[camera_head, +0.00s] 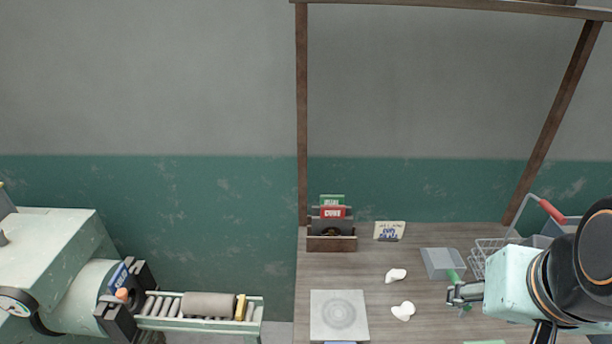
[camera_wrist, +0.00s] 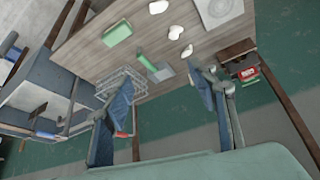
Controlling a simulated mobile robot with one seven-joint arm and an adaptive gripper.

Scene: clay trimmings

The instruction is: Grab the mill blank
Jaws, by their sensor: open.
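The grey-brown clay cylinder (camera_head: 209,305), which I take to be the mill blank, lies on its side on a roller track (camera_head: 173,322) at the lower left. The track runs out from the pale green machine (camera_head: 52,260). A yellow block (camera_head: 240,307) stands near the cylinder's right end. My gripper (camera_head: 458,294) is far to the right, above the wooden table, open and empty. In the wrist view its two spread fingers (camera_wrist: 160,98) have nothing between them in their grasp. The cylinder is not clearly seen in the wrist view.
The wooden table (camera_head: 378,256) holds a grey square slab (camera_head: 339,301), white lumps (camera_head: 403,311), a grey tray (camera_head: 440,262), a wire basket (camera_head: 486,262) and a wooden box (camera_head: 332,243). A wooden post (camera_head: 302,130) rises at its left edge. A gap separates table and track.

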